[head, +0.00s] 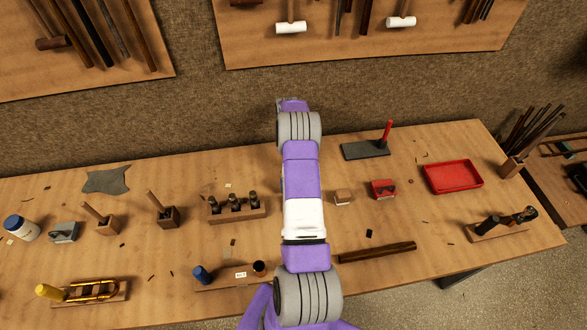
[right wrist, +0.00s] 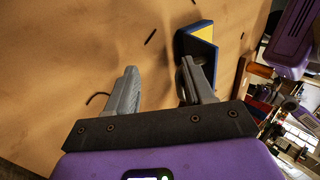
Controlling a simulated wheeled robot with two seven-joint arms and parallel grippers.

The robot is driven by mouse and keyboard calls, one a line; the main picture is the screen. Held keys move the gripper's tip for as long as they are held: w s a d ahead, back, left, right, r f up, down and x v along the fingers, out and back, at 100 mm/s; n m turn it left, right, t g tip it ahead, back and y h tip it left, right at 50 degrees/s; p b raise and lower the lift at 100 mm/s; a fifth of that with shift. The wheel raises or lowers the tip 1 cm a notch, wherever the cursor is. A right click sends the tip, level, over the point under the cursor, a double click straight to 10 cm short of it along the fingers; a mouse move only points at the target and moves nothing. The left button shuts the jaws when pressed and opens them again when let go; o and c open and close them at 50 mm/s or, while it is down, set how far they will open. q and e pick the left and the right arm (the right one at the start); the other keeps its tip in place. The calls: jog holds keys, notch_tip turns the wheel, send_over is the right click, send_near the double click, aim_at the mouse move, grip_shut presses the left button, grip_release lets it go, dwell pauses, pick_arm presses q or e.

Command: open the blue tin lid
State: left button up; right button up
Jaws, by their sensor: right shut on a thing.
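My left gripper is in neither view.
A blue-capped jar (head: 21,228) stands far left.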

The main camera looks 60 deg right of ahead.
jog(key=shift+f, duration=0.15)
jog(key=v, duration=0.7)
jog(key=shift+r, duration=0.4)
jog(key=shift+d, duration=0.15)
dwell(0.5)
